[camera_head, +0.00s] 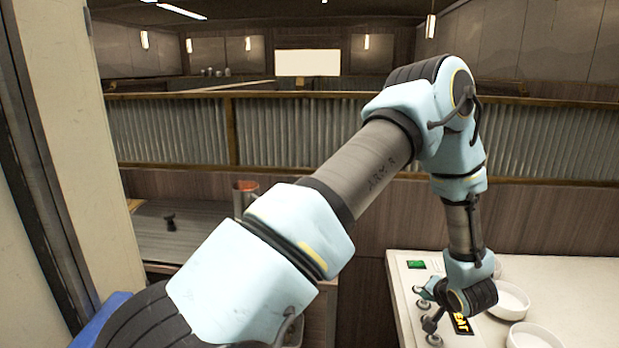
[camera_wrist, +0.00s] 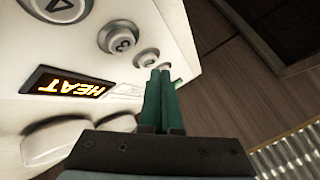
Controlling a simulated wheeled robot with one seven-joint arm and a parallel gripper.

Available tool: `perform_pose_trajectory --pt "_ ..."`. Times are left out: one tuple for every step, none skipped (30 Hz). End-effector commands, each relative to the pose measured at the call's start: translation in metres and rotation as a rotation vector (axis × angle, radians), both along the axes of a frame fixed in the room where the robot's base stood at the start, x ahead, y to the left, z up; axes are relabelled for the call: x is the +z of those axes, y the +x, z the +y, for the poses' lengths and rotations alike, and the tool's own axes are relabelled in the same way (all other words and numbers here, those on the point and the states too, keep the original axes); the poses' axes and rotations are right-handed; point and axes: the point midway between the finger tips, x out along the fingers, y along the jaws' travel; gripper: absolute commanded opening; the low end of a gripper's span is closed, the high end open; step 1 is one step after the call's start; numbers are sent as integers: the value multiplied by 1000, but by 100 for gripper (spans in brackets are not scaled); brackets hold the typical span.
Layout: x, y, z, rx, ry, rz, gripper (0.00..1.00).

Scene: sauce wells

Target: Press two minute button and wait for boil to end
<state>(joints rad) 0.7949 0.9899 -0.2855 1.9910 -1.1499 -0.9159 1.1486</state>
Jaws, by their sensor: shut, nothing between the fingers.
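My gripper (camera_wrist: 160,76) is shut and empty, its green fingers together and pointing at the row of round buttons on the white panel (camera_wrist: 40,130). In the wrist view the button marked 3 (camera_wrist: 121,38) and the button marked 4 (camera_wrist: 62,8) are clear of the fingers. A smaller-looking button (camera_wrist: 146,57) is just beyond the fingertips, its mark unreadable, with part of another behind them. I cannot tell whether the fingertips touch a button. A HEAT display (camera_wrist: 70,88) glows orange; it also shows in the head view (camera_head: 461,324), where my wrist covers part of the panel.
A corrugated partition (camera_head: 175,133) stands behind. A side counter (camera_head: 190,245) with a red-topped container (camera_head: 245,188) is at left.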

Motion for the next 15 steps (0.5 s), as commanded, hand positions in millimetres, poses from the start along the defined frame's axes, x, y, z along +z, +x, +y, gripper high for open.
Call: perform_pose_trajectory --pt "4 0 0 0 0 0 0" --pt "6 0 0 0 0 0 0" --pt "9 0 0 0 0 0 0" --pt "12 0 0 0 0 0 0" --pt "15 0 0 0 0 0 0" --pt "19 0 0 -1 0 1 0" --pt "22 0 0 -1 0 1 0" --pt "25 0 0 -1 0 1 0" --pt "28 0 0 -1 0 1 0" --pt "31 0 0 -1 0 1 0" --pt "34 0 0 -1 1 0 0" --pt "37 0 0 -1 1 0 0" --pt "40 0 0 -1 1 0 0" --pt "43 0 0 -1 1 0 0" --pt "46 0 0 -1 0 -1 0"
